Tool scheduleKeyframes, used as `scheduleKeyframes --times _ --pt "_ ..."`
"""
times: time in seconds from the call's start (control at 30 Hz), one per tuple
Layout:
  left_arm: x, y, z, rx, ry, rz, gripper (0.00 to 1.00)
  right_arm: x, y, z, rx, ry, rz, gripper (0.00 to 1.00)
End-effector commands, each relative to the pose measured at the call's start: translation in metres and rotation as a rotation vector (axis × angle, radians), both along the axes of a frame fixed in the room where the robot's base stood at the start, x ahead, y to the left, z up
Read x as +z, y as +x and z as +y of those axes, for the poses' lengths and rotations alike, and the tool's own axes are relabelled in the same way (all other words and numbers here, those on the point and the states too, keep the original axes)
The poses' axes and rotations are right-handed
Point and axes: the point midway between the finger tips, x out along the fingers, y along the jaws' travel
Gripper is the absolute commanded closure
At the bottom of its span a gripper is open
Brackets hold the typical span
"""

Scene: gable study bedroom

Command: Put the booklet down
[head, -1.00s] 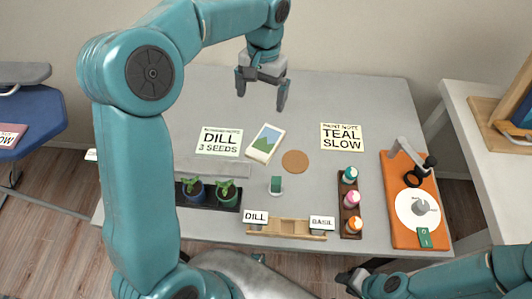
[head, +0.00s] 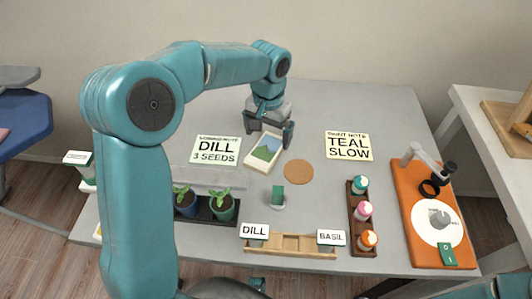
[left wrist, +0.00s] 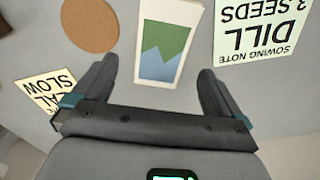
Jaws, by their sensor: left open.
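The booklet (head: 264,149), a pale card with a blue and green picture, lies on the grey table between the dill sowing note and a round cork mat. My left gripper (head: 268,132) is open just behind and over the booklet's far end. In the left wrist view the booklet (left wrist: 165,45) lies ahead of the gap between the two spread fingers, and nothing is held. I cannot tell whether a finger touches it. Of my right arm, only parts show at the bottom right edge; its fingertips cannot be made out.
The sowing note (head: 216,150) is left of the booklet and the paint note (head: 348,146) right. The cork mat (head: 298,172) is close by. Potted seedlings (head: 223,208), a wooden rack (head: 290,246), paint bottles (head: 364,211) and an orange board (head: 408,222) stand nearer. The back of the table is clear.

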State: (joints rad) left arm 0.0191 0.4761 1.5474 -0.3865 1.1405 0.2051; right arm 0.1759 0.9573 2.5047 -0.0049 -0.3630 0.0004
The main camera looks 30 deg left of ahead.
Motion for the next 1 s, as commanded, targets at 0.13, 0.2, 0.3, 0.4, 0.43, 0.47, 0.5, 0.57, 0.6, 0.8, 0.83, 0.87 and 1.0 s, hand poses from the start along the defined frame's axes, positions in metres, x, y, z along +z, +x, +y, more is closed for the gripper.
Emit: scheduleKeyframes --times 0.13,0.2,0.3,0.4,0.43,0.47,0.5,0.57,0.6,0.8,0.83,0.87,1.0 --pt "-0.022 -0.005 0.001 0.000 0.000 0.003 0.00 -0.006 0.000 0.000 0.000 0.000 0.000 0.63" --pt "-0.033 -0.008 0.002 0.000 0.001 0.003 0.00 -0.009 0.000 0.000 0.000 0.000 0.000 0.63" --pt "-0.046 -0.007 0.002 0.000 0.000 0.002 0.00 -0.010 0.000 0.000 0.000 0.000 0.000 0.63" --pt "-0.052 -0.007 0.001 0.000 0.000 0.001 0.00 -0.010 0.000 0.000 0.000 0.000 0.000 0.63" --pt "-0.052 -0.007 0.001 0.000 0.000 0.001 0.00 -0.010 0.000 0.000 0.000 0.000 0.000 0.63" --pt "-0.052 -0.007 0.001 0.000 0.000 0.000 0.00 -0.010 0.000 0.000 0.000 0.000 0.000 0.63" --pt "-0.052 -0.007 0.001 0.000 0.000 0.000 0.00 -0.010 0.000 0.000 0.000 0.000 0.000 0.63" --pt "-0.052 -0.007 0.001 0.000 0.000 0.000 0.00 -0.010 0.000 0.000 0.000 0.000 0.000 0.63" --pt "-0.052 -0.007 0.001 0.000 0.000 0.000 0.00 -0.010 0.000 0.000 0.000 0.000 0.000 0.63" --pt "-0.052 -0.007 0.002 0.000 0.000 0.000 0.56 -0.010 0.000 0.000 0.000 0.000 0.000 0.63" --pt "-0.052 -0.007 0.002 0.000 0.000 0.000 0.56 -0.010 0.000 0.000 0.000 0.000 0.000 0.63" --pt "-0.051 -0.007 0.002 0.000 0.000 0.000 0.61 -0.010 0.000 0.000 0.000 0.000 0.000 0.63" --pt "-0.051 -0.007 0.002 0.000 0.000 0.000 0.61 -0.010 0.000 0.000 0.000 0.000 0.000 0.63"
